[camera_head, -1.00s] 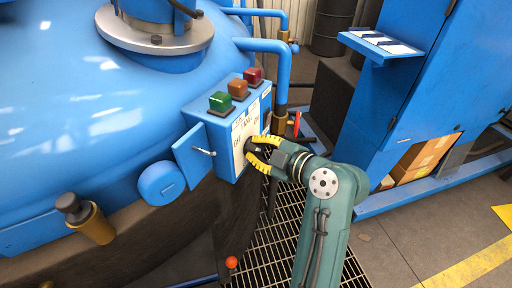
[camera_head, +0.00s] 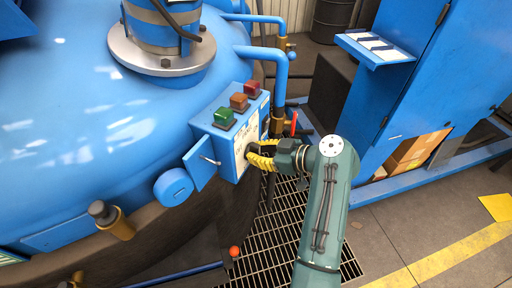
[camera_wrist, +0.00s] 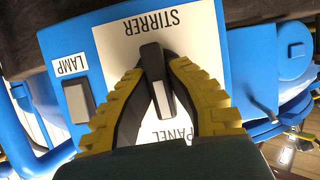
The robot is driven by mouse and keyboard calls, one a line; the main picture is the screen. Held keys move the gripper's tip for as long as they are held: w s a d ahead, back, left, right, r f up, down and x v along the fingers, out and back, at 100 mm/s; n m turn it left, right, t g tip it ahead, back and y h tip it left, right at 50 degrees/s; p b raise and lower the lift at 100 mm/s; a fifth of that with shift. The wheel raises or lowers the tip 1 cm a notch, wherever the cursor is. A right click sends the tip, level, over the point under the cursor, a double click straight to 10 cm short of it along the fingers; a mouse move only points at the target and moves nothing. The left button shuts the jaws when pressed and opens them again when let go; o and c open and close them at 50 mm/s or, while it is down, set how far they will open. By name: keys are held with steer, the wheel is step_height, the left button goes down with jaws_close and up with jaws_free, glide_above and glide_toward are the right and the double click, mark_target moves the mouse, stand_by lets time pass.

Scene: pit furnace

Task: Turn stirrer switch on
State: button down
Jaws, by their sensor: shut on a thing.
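The stirrer switch (camera_wrist: 154,72) is a dark lever on a white plate (camera_wrist: 185,45) marked STIRRER and PANEL, which read upside down in the wrist view. My gripper (camera_wrist: 155,75) has its yellow fingers closed on either side of the lever. The lever stands nearly along the picture's vertical, slightly tilted. In the head view my gripper (camera_head: 254,157) is at the front of the blue control box (camera_head: 216,133), and its fingers hide the switch there.
A grey lamp switch (camera_wrist: 79,103) sits beside the plate under a LAMP label (camera_wrist: 71,65). Green (camera_head: 223,117), brown (camera_head: 239,102) and red (camera_head: 252,89) buttons top the box. An open blue flap (camera_head: 201,163) hangs at its left. Blue pipes (camera_head: 281,75) stand behind.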

steer(key=shift+f+m+g+y+b, duration=0.3)
steer(key=shift+f+m+g+b, duration=0.1)
steer(key=shift+m+b, duration=0.3)
steer(key=m+g+b, duration=0.1)
steer(key=b, duration=0.2)
steer(key=shift+f, duration=0.15)
steer(key=m+b, duration=0.1)
steer(key=b, duration=0.2)
steer(key=shift+g+y, duration=0.3)
steer(key=shift+y, duration=0.1)
steer(key=shift+r+m+b, duration=0.3)
steer(key=shift+m+b, duration=0.3)
steer(key=shift+b, duration=1.4)
steer(key=c, duration=1)
jaws_free()
steer(key=shift+a, duration=0.1)
steer(key=shift+r, duration=0.15)
steer(key=shift+r+p, duration=0.1)
steer(key=shift+p, duration=0.3)
